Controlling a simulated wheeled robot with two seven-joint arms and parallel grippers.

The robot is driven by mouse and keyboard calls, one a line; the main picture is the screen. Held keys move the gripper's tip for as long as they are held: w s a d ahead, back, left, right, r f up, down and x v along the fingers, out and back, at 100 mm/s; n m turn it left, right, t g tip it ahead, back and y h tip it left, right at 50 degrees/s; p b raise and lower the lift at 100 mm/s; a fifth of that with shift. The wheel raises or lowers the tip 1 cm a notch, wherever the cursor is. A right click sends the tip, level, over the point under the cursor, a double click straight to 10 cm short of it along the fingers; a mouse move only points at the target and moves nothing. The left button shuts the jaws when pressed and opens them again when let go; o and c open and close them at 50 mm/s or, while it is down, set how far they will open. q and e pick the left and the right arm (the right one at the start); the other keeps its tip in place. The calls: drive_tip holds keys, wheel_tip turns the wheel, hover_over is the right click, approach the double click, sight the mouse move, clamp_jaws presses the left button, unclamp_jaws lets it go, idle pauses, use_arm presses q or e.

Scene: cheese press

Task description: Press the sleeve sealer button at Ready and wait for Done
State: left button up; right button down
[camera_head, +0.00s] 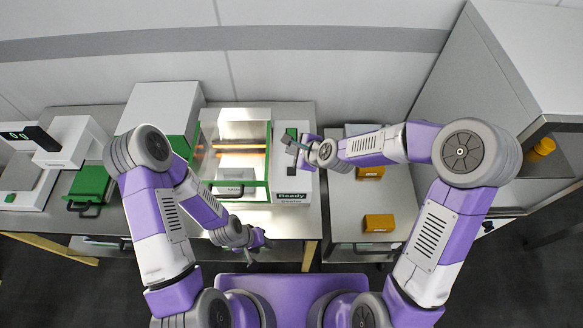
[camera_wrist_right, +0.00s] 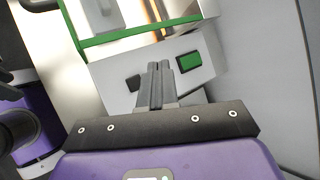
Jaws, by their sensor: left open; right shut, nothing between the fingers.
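The sleeve sealer (camera_head: 236,112) stands mid-table with a green frame and glowing orange bars inside. Its white side panel (camera_head: 305,182) carries a display reading "Ready" (camera_head: 291,196) at the front and a green button (camera_head: 291,132) at the back. My right gripper (camera_head: 290,143) is shut and empty over this panel, close to the button. In the right wrist view the shut fingers (camera_wrist_right: 157,85) point at the panel, with the green button (camera_wrist_right: 189,60) right of the tips; contact cannot be told. My left gripper (camera_head: 260,245) is open at the table's front edge, away from the sealer.
A white labelled block (camera_head: 236,174) sits inside the sealer. A white machine and a green tray (camera_head: 90,184) stand at the left. Yellow-orange blocks (camera_head: 379,223) lie on the right table, partly behind my right arm. A tall grey cabinet (camera_head: 470,75) bounds the right side.

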drive_tip(key=shift+f, duration=0.2)
drive_tip(key=b, duration=0.6)
hover_over(293, 173)
wheel_tip(293, 173, down, 8)
drive_tip(key=shift+r, duration=0.1)
drive_tip(key=shift+f+b, duration=0.35)
drive_tip(key=shift+b, duration=0.1)
drive_tip(key=shift+f, duration=0.15)
idle(1.2)
drive_tip(key=shift+f+b, duration=0.3)
drive_tip(key=shift+b, duration=0.25)
drive_tip(key=shift+f+b, duration=0.5)
drive_tip(key=shift+b, duration=0.05)
idle(0.4)
drive_tip(key=shift+r, duration=0.1)
drive_tip(key=shift+r+p, duration=0.65)
drive_tip(key=shift+r, duration=0.2)
